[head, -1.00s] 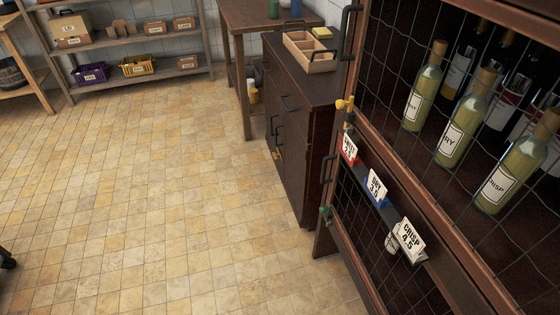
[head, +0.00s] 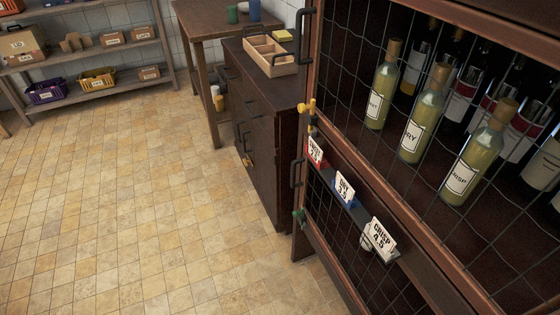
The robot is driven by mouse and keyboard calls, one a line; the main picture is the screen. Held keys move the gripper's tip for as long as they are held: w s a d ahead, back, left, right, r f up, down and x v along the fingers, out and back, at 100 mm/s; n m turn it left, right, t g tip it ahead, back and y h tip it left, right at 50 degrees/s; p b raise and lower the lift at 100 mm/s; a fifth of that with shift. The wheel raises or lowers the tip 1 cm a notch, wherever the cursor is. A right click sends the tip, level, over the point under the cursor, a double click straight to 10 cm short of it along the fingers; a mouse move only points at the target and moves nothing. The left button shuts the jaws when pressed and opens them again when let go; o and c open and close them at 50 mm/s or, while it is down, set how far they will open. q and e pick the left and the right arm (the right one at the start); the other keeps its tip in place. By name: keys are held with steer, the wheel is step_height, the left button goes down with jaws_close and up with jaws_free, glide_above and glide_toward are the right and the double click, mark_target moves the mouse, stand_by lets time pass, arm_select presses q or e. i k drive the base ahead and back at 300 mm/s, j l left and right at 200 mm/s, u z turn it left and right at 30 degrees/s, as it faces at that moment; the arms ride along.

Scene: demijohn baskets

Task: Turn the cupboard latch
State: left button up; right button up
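A tall brown cupboard (head: 382,208) with wire-mesh doors fills the right side of the head view. A yellow latch (head: 308,108) sits on the edge of its upper door, and a small green latch (head: 299,217) sits lower on the edge of its lower door. A dark low cabinet (head: 262,150) stands beyond it, with a small yellow fitting (head: 248,160) on its front. I cannot tell which of these the task names. Neither of my grippers is in view.
Several bottles (head: 418,118) stand behind the mesh. Price cards (head: 345,188) hang on a rail below them. A wooden tray (head: 272,56) rests on the low cabinet. A table (head: 205,25) and shelves (head: 85,55) stand behind. The tiled floor (head: 135,200) is clear.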

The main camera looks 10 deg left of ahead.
mark_target(246, 163)
steer(key=i+j+z, duration=0.25)
steer(key=j+z, duration=0.3)
steer(key=i+j+z, duration=0.25)
steer(key=j, duration=0.15)
steer(key=j+z, duration=0.25)
steer(key=j, duration=0.1)
